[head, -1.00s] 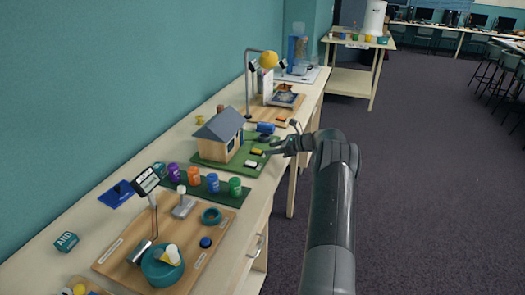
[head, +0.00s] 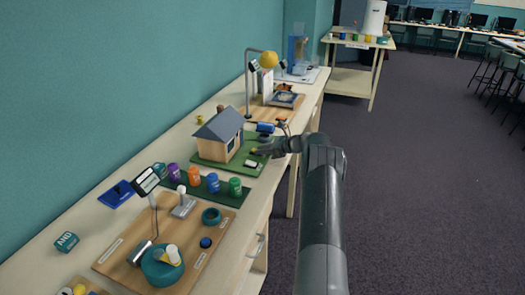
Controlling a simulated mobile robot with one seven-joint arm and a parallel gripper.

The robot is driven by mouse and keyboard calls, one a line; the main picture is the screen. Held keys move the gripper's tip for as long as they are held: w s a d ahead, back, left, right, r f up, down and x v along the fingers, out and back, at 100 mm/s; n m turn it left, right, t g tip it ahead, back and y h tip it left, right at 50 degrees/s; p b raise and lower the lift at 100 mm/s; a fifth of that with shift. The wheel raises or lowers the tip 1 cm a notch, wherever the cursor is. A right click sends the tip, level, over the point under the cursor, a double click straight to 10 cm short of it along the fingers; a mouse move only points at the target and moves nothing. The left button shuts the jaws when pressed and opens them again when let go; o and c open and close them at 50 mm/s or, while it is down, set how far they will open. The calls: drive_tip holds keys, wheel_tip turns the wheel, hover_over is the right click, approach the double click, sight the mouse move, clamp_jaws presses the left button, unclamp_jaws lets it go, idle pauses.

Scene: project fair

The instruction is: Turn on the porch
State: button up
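The model house (head: 219,135) has a grey-blue roof and light wooden walls and stands on a green base (head: 210,161) on the long bench. Small parts sit on the base's right side: a white-topped block (head: 250,163) near the front edge and a yellow piece (head: 254,151) just beyond it. No label for the porch is readable. My gripper (head: 262,149) is over the right side of the base, close to the yellow piece. Its fingers are small and dark, partly covering the parts there. I cannot tell whether they touch anything or are open.
A blue cylinder (head: 265,128) lies just behind my gripper. Several coloured canisters stand on a dark green strip (head: 222,193) in front of the house. A wooden board with a lamp (head: 147,181) is nearer. The floor (head: 420,200) on the right is clear.

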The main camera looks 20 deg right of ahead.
drive_tip(key=c, duration=0.4)
drive_tip(key=shift+w+a+r+g+h, duration=0.1)
drive_tip(key=shift+r+g+h, duration=0.1)
drive_tip(key=shift+g+h, duration=0.3)
drive_tip(key=shift+w+a+r+g+h, duration=0.1)
drive_tip(key=shift+r+g+h, duration=0.05)
drive_tip(key=shift+g+h, duration=0.55)
drive_tip(key=o, duration=1)
drive_tip(key=v, duration=1)
drive_tip(key=shift+s+d+r, duration=0.2)
drive_tip(key=shift+r, duration=0.05)
